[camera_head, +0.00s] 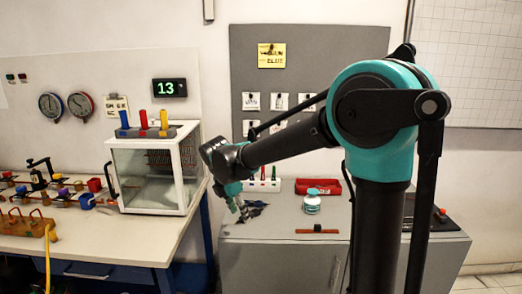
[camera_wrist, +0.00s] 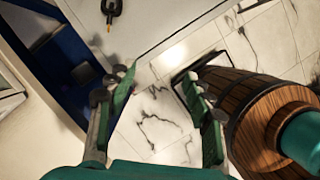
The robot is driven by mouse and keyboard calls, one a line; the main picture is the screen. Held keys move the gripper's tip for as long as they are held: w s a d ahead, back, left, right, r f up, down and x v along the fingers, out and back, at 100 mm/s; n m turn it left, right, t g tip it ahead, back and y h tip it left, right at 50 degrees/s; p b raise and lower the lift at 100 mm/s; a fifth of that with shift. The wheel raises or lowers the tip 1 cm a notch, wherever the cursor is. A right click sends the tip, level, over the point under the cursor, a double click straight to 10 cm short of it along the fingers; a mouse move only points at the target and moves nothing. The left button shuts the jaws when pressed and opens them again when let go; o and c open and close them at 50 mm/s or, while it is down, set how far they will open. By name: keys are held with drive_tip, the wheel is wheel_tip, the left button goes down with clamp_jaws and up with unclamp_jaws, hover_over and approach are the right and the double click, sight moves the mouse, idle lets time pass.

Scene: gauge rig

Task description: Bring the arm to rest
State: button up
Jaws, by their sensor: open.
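My arm (camera_head: 290,143) reaches left from its teal joint, with its forearm sloping slightly down. My gripper (camera_head: 238,208) hangs at its end and appears in front of the grey cabinet's left part. In the wrist view the two green fingers of my gripper (camera_wrist: 160,88) stand wide apart. Nothing is between them but a view of the marbled floor (camera_wrist: 150,125) below. Whether the gripper touches the cabinet cannot be told from the head view, but the wrist view shows open space under it.
The grey cabinet (camera_head: 270,228) carries a white-and-teal jar (camera_head: 311,204), a red case (camera_head: 318,186) and dark scraps (camera_head: 255,210). A white bench (camera_head: 130,230) with a glass-fronted box (camera_head: 148,180) stands left. A wooden barrel (camera_wrist: 236,92) lies close right in the wrist view.

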drive_tip(key=s+d+f+m, duration=0.4)
drive_tip(key=s+d+m, duration=0.1)
drive_tip(key=d+m, duration=0.3)
drive_tip(key=s+d+f+m+t+y, duration=0.1)
drive_tip(key=s+d+f+m, duration=0.3)
drive_tip(key=d+m, duration=0.5)
drive_tip(key=s+d+f+m+y, duration=0.1)
drive_tip(key=s+d+f+m, duration=0.3)
drive_tip(key=s+d+m, duration=0.3)
drive_tip(key=shift+s+d+m+t, duration=0.2)
drive_tip(key=shift+d+m+t, duration=0.2)
drive_tip(key=shift+d+m, duration=0.65)
drive_tip(key=shift+d, duration=0.1)
